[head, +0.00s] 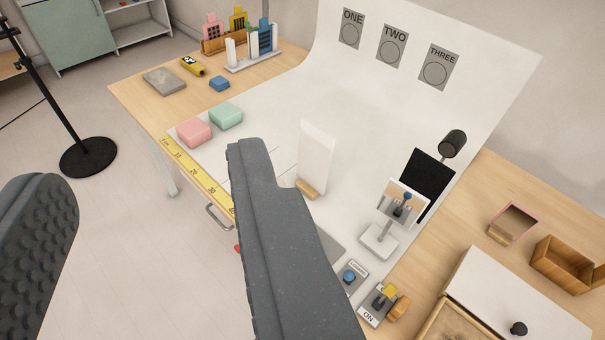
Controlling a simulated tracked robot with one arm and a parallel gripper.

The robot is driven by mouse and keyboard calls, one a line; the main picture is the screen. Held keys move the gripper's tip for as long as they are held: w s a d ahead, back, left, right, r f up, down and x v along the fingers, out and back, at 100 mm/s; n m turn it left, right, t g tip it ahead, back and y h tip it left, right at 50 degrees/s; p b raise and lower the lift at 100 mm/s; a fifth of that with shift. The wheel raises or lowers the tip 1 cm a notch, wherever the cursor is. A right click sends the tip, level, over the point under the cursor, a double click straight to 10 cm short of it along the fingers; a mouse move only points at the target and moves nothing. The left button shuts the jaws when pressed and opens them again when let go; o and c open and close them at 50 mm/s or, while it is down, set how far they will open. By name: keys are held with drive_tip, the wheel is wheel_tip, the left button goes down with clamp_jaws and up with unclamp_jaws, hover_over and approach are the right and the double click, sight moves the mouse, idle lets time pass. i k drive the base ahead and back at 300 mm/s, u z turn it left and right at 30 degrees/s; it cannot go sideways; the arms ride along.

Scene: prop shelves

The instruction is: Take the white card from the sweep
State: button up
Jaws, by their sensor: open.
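The white card (317,150) stands upright on the white sweep (290,95), held at its foot by a small wooden block (308,190). The sweep covers the table's middle and curves up into a backdrop at the back. My gripper (155,190) is open, with one finger at the far left and the other in the middle of the view. Nothing is between the fingers. The right finger shows just left of the card in the picture, nearer the camera, and hides part of the sweep's front. I cannot tell its distance from the card.
Pink (194,132) and green (226,116) blocks sit left of the card, by a yellow ruler strip (196,173). Right of it stand a small picture stand (380,241), a black panel (427,183) and a switch (378,303). A black stand base (88,157) is on the floor.

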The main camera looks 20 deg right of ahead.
sight(316, 149)
drive_tip(key=u, duration=0.1)
drive_tip(key=i, duration=1.25)
drive_tip(key=z, duration=0.35)
